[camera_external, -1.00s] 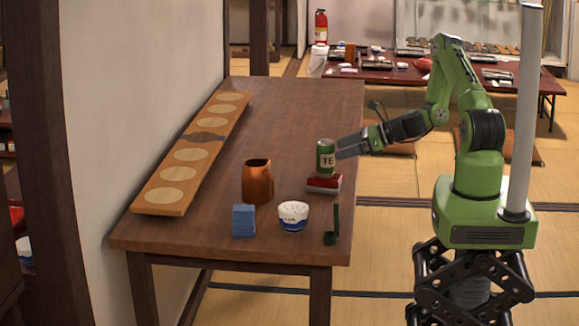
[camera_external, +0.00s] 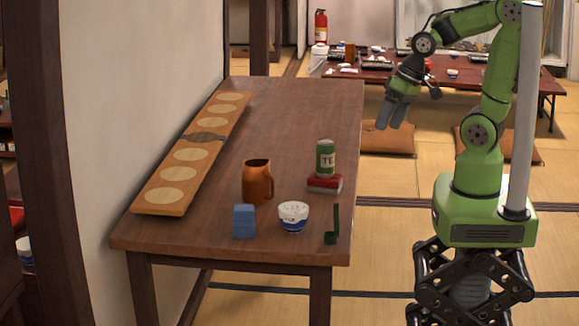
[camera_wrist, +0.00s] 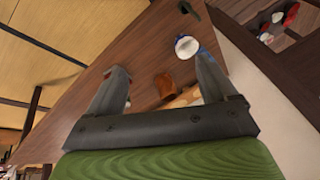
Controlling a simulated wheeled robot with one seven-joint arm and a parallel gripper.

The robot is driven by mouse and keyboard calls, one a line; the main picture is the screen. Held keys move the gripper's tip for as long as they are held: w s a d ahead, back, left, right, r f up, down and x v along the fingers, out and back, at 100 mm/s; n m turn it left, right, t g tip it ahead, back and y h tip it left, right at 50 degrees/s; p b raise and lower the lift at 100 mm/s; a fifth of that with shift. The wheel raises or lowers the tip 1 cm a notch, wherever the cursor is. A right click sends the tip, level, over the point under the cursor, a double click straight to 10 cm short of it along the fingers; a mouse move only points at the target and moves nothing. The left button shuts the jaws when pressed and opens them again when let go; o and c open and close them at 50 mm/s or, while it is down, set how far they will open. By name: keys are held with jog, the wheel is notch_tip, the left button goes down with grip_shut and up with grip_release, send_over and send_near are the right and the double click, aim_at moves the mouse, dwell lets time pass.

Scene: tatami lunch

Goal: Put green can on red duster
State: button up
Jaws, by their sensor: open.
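The duster has a red top and a pale lower edge. My gripper (camera_external: 391,121) hangs to the right of the table, higher than the can and well apart from it, fingers pointing down. In the wrist view my gripper (camera_wrist: 160,72) shows its two fingers spread wide with nothing held between them.
A long wooden board (camera_external: 187,160) lies along the left edge. The table's middle and back are clear.

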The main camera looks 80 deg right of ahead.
jog(key=s+a+r+n+t+h, duration=0.1)
jog(key=s+r+n, duration=0.4)
jog(key=s, duration=0.2)
jog(key=shift+s+r, duration=0.25)
jog(key=shift+r, duration=0.15)
